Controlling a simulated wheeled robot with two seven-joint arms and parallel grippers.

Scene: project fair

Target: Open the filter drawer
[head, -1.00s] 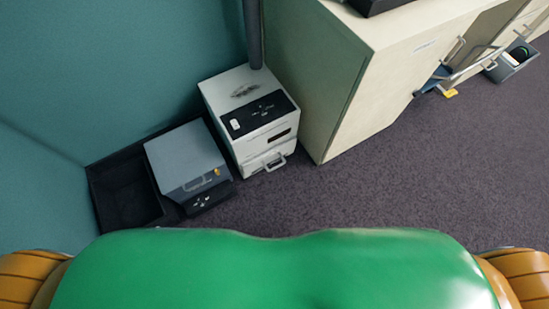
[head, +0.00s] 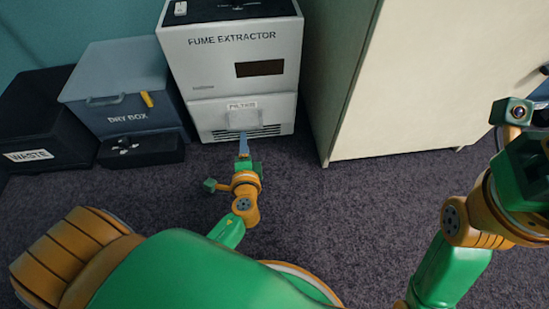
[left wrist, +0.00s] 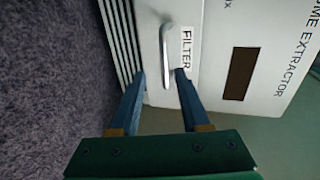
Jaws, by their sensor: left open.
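The fume extractor (head: 232,60) is a white box standing on the floor at the back in the head view. Its filter drawer (head: 275,113) is the low front panel with a "FILTER" label, and it looks flush with the body. The drawer's handle (left wrist: 165,55) is a pale bar in the left wrist view. My left gripper (head: 243,136) is in front of the drawer; in the left wrist view its two blue fingers (left wrist: 161,74) are apart, one on each side of the handle's near end. Contact is not clear. My right arm is at the right edge, its fingertips not clearly shown.
A grey dry box (head: 115,75) and a black waste bin (head: 38,115) stand left of the extractor. A pale cabinet (head: 400,80) stands close on its right. Carpet (head: 330,220) in front is clear apart from my arms.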

